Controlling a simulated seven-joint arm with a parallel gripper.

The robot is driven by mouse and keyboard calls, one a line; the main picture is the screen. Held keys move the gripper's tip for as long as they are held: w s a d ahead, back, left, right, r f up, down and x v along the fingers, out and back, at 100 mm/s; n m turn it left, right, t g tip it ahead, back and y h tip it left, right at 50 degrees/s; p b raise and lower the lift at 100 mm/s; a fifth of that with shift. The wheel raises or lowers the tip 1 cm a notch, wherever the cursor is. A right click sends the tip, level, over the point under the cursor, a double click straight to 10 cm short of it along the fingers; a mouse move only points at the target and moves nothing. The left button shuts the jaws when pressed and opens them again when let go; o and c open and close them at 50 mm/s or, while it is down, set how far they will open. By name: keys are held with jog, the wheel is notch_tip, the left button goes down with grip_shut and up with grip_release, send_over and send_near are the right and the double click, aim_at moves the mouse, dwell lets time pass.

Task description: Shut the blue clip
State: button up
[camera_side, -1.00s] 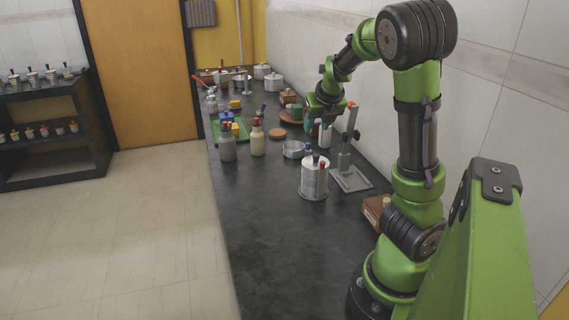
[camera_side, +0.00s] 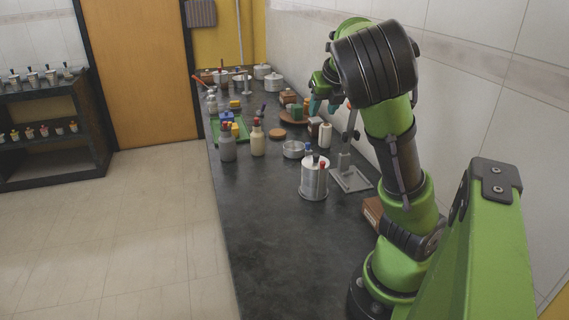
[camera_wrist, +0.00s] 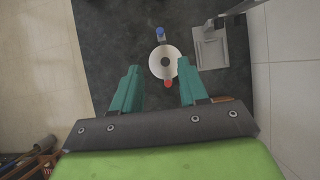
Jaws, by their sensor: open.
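The steel canister (camera_side: 314,183) stands upright on the dark counter. Its blue clip (camera_side: 308,147) sticks up at its top, and a red clip (camera_side: 322,165) sits lower on the right. In the wrist view the canister (camera_wrist: 156,66) is a pale ring, with the blue clip (camera_wrist: 160,34) at its far side and the red clip (camera_wrist: 168,84) at its near side. My gripper (camera_wrist: 157,74) is open and empty, its teal fingers apart, with the canister seen beyond them. In the side view it is partly hidden by my arm. Whether the blue clip is latched is unclear.
A grey metal stand (camera_side: 350,178) is close to the canister's right. A small metal dish (camera_side: 293,150) and bottles (camera_side: 258,141) stand behind it. A brown box (camera_side: 373,211) lies near my base. The counter's front left is clear.

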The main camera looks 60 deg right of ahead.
jog(key=w+d+r+g+y, duration=0.1)
jog(key=w+d+g+y, duration=0.25)
jog(key=d, duration=0.75)
jog(key=w+a+r, duration=0.1)
jog(key=w+a, duration=0.2)
jog(key=a, duration=0.1)
jog(key=shift+g+y, duration=0.45)
notch_tip(320, 180, down, 16)
jog(key=shift+a+f, duration=0.1)
jog(key=shift+a, duration=0.05)
grip_shut()
